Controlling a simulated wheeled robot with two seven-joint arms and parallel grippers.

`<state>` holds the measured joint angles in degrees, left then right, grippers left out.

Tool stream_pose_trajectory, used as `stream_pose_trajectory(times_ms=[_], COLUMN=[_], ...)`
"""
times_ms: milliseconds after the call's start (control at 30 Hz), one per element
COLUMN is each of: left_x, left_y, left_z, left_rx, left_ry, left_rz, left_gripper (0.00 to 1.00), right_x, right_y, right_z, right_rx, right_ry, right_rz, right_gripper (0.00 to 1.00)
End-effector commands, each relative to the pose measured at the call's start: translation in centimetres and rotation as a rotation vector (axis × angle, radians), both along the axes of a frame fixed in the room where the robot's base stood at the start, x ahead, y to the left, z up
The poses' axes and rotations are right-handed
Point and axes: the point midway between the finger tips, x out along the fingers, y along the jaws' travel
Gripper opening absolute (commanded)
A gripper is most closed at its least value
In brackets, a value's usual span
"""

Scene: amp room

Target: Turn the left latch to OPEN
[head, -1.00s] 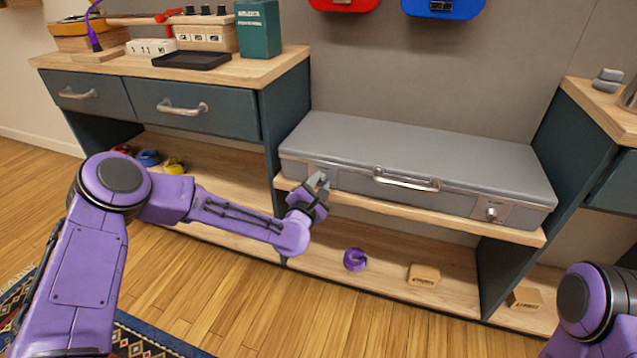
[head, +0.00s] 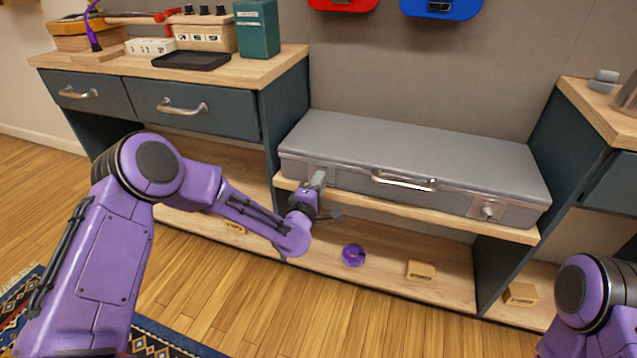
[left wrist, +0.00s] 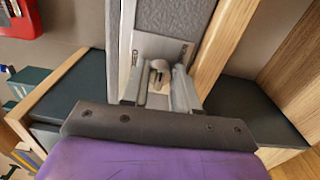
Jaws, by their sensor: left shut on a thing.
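A grey case (head: 420,150) lies shut on a wooden shelf, with a handle in the middle of its front. Its left latch (left wrist: 160,70) is a small metal knob on a light plate in the left wrist view. My left gripper (head: 318,180) is at the case's front left, and its fingers (left wrist: 159,88) are shut on the latch knob. The plate's lettering is too small to read. The right latch (head: 487,212) shows uncovered. My right gripper is out of view.
The shelf edge (head: 430,219) runs just below the case. Below stand a purple roll (head: 353,255) and a wooden block (head: 420,270). A drawer cabinet (head: 200,105) stands at the left, with another unit at the right (head: 610,175).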

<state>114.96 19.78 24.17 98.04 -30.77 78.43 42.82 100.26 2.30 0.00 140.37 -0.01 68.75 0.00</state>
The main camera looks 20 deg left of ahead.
Motion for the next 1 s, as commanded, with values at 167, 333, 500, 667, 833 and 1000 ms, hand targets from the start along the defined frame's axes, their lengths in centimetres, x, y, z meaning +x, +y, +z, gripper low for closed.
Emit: stream_pose_trajectory(times_ms=[167,333,500,667,833,1000], left_x=[-0.02,-0.03,-0.03,-0.03,-0.02,-0.07], left_y=[0.06,0.07,0.07,0.07,0.05,0.02], left_z=[-0.08,-0.11,-0.12,-0.12,-0.09,-0.05], left_rx=[0.039,0.051,0.052,0.051,0.051,0.050], left_ry=[0.001,0.000,0.000,0.000,-0.001,-0.001], left_rz=[0.001,0.001,0.001,0.001,0.001,0.000], left_gripper=[0.00,0.00,0.00,0.32,0.52,0.52], right_x=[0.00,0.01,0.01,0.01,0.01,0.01], right_y=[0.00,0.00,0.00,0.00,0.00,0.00], right_z=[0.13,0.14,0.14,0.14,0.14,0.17], right_rx=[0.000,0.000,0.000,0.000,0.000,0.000], right_ry=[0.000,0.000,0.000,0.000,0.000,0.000], right_rz=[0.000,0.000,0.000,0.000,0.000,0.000], right_gripper=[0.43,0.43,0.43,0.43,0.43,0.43])
